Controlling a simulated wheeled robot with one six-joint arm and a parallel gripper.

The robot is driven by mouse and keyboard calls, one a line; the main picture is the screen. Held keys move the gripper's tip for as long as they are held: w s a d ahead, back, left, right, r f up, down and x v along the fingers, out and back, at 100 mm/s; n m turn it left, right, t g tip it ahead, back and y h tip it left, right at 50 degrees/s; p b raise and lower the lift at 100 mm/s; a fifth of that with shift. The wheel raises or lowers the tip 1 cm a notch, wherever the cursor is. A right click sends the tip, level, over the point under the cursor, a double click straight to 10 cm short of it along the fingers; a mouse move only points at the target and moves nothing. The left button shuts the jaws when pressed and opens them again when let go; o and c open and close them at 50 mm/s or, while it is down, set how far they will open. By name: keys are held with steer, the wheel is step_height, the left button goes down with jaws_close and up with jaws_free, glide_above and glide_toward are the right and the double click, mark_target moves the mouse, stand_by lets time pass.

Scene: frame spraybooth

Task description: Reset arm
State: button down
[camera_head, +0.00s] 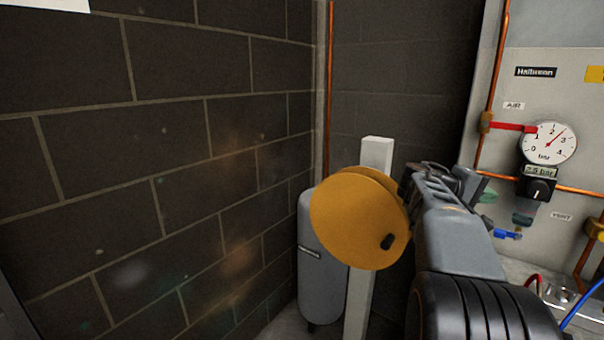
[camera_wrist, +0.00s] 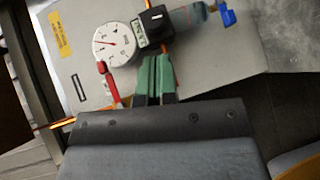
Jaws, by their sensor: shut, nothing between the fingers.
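My gripper (camera_wrist: 153,78) is shut and empty; its two green fingers lie together in the wrist view. It is in front of the grey panel (camera_head: 575,90), whose gauge and valves show beyond the fingers. In the head view my arm reaches up from the bottom right and partly hides the gripper. The round white gauge (camera_head: 549,143) also shows in the wrist view (camera_wrist: 115,43), left of the fingers. A red lever (camera_head: 514,126) is left of the gauge. A black regulator knob (camera_head: 539,190) sits below the gauge. I cannot tell whether the fingers touch anything.
An orange reel (camera_head: 352,215) on a pale post (camera_head: 377,152) stands close to my arm's left. A grey tank (camera_head: 319,280) is behind it. A dark block wall (camera_head: 170,150) fills the left. A blue-handled valve (camera_head: 508,235) and copper pipes (camera_head: 493,70) are on the panel side.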

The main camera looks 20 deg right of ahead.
steer(key=w+a+f+n+t+y+p, duration=0.1)
steer(key=a+f+t+y+p, duration=0.25)
steer(key=a, duration=0.75)
steer(key=a+f+n+t+y+p, duration=0.2)
steer(key=a+f+y, duration=0.3)
steer(key=a, duration=0.7)
steer(key=s+a+f+y+p, duration=0.1)
steer(key=s+a+f+y, duration=0.2)
steer(key=a, duration=0.5)
steer(key=s+a+f+t+y+p, duration=0.1)
steer(key=s+a+f+y+p, duration=0.1)
steer(key=a, duration=0.7)
steer(key=shift+s+f+y, duration=0.6)
steer(key=shift+s+y, duration=0.15)
steer(key=shift+y, duration=0.3)
steer(key=shift+d, duration=0.15)
